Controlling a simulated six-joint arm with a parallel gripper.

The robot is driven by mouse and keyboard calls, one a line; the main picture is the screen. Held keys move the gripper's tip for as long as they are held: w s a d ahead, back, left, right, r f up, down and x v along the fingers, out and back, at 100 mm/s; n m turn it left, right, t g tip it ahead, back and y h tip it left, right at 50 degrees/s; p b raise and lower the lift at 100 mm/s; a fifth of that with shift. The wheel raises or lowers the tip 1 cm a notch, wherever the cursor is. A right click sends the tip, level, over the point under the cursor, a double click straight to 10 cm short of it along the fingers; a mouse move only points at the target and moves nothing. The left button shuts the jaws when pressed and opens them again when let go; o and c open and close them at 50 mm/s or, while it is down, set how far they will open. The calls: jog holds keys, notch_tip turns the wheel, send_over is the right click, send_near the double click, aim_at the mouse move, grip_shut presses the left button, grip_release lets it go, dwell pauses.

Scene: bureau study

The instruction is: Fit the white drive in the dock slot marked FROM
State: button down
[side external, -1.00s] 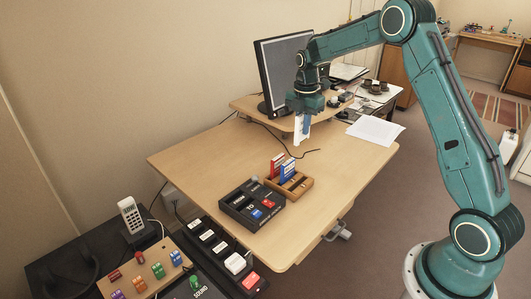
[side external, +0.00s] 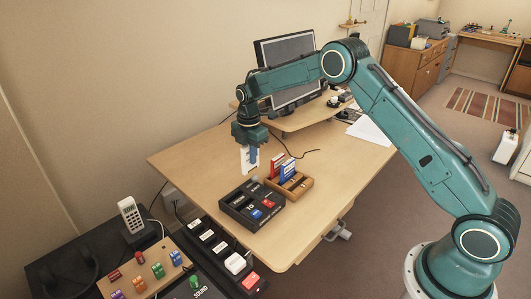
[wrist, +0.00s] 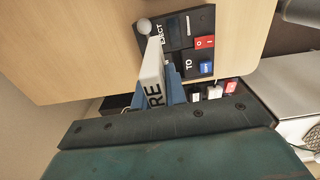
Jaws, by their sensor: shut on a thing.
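The white drive (side external: 245,158) hangs upright below my gripper (side external: 253,150), which is shut on it. In the wrist view the drive (wrist: 153,68) shows dark letters, partly cut off, and the blue fingers of my gripper (wrist: 166,95) close around it. The black dock (side external: 238,212) lies on the desk below and in front of the drive, apart from it. In the wrist view the dock (wrist: 178,28) shows the words EJECT and TO, with red and blue switches. The FROM mark cannot be read; the drive covers part of the dock there.
A wooden rack (side external: 303,184) holding a red drive (side external: 277,166) and a blue drive (side external: 288,170) stands right beside the dock. A monitor (side external: 287,50) stands behind on a raised shelf (side external: 300,118). A black switch panel (side external: 222,249) lies below the desk's near left edge. The desk's left part is clear.

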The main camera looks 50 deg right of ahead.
aim_at(252, 204)
jog(key=w+a+f, duration=0.1)
jog(key=a+f, duration=0.2)
jog(key=a, duration=0.3)
jog(key=shift+w+a+f, duration=0.2)
jog(key=shift+w, duration=0.2)
jog(key=shift+f, duration=2)
jog(key=shift+f, duration=2.05)
jog(key=c, duration=1.1)
grip_release()
